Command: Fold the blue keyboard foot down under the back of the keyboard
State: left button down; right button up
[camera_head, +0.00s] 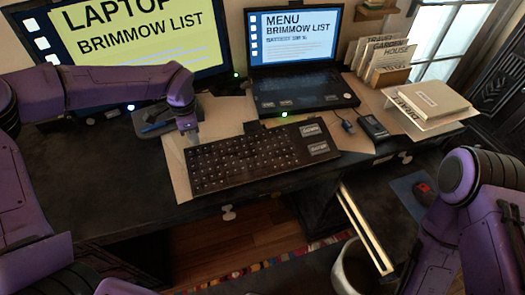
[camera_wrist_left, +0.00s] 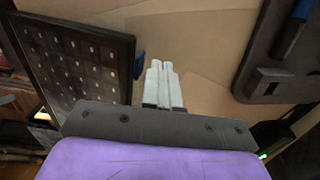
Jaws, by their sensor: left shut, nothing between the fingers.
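The black keyboard (camera_head: 247,161) lies on a tan mat at the front of the desk, its back edge toward the monitors. In the left wrist view the keyboard (camera_wrist_left: 75,50) fills the upper left. The blue foot (camera_wrist_left: 138,64) sticks out from its back edge there; I cannot make it out in the head view. My left gripper (camera_head: 193,139) is at the keyboard's back left corner. In the left wrist view its pale fingers (camera_wrist_left: 162,68) are together and empty, just right of the blue foot; I cannot tell whether they touch it. My right gripper is out of view.
A grey tray (camera_wrist_left: 263,70) with a blue pen (camera_wrist_left: 291,32) lies behind the keyboard. An open laptop (camera_head: 305,88) stands behind it, and a large monitor (camera_head: 150,45) at back left. A dark box-shaped device (camera_head: 373,128) and papers lie to the right.

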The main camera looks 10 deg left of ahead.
pick_arm(q)
jog(key=shift+w+a, duration=0.2)
jog(key=shift+w, duration=0.1)
jog(key=shift+r, duration=0.15)
notch_tip(320, 180, up, 10)
jog(key=p, duration=0.6)
dwell(0.3)
